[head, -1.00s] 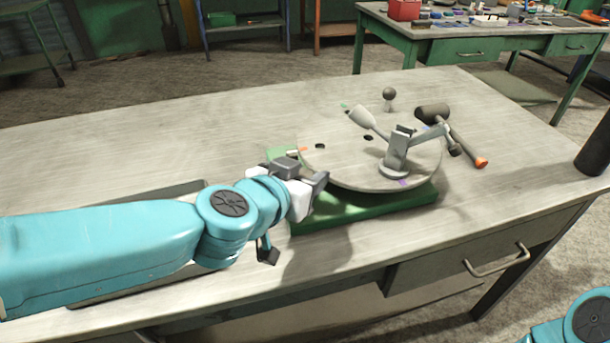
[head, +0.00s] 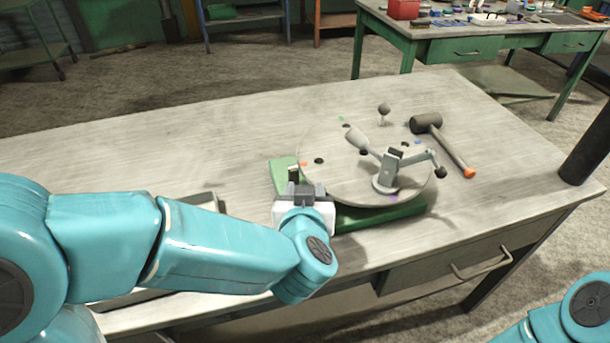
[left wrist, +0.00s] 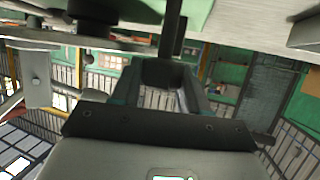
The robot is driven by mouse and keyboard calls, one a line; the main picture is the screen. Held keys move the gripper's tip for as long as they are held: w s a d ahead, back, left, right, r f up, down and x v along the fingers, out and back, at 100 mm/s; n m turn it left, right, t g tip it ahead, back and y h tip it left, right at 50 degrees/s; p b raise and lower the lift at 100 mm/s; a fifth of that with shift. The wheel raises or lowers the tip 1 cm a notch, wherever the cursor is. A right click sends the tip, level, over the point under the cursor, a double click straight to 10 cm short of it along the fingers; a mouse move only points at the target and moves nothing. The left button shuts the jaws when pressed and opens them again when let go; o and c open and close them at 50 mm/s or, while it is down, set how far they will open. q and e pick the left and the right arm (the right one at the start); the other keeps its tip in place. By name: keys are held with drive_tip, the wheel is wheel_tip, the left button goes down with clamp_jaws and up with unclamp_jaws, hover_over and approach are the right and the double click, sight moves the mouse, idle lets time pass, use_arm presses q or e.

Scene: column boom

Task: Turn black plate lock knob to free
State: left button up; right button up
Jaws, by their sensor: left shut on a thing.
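A round light plate (head: 340,182) with coloured marks near its rim lies on a green base (head: 380,214) on the workbench. The black plate lock knob (head: 298,172) shows as a small dark piece at the plate's left edge, mostly hidden by my gripper. My left gripper (head: 302,187) is at that edge, shut on the knob. In the left wrist view a dark upright bar (left wrist: 173,32) runs to between the fingers (left wrist: 170,72); which way the knob is turned cannot be told. Only part of my right arm shows at the bottom right; its gripper is out of view.
A grey lever fixture (head: 388,172) stands on the plate. A black ball knob on a post (head: 384,110) is behind it. A mallet with an orange handle end (head: 469,172) lies on the right. A black cylinder (head: 588,150) is at the right edge. The bench's left back is clear.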

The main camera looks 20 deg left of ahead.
use_arm(q)
drive_tip(key=n+g+y+p, duration=0.3)
drive_tip(key=n+p, duration=0.1)
drive_tip(key=p, duration=0.1)
drive_tip(key=n+g+y+p, duration=0.2)
drive_tip(key=n+y+p, duration=0.2)
drive_tip(key=shift+r+g+y+p, duration=0.2)
drive_tip(key=shift+g+y+p, duration=0.1)
drive_tip(key=shift+g+p, duration=0.1)
drive_tip(key=shift+f+n+g+y+p, duration=0.1)
drive_tip(key=shift+n+g+y+p, duration=0.35)
drive_tip(key=shift+n+g+p, duration=0.6)
drive_tip(key=shift+f+n+g+y+p, duration=0.1)
drive_tip(key=shift+n+g+y+p, duration=0.5)
drive_tip(key=shift+n+g, duration=0.65)
drive_tip(key=o, duration=1)
drive_tip(key=shift+c, duration=0.2)
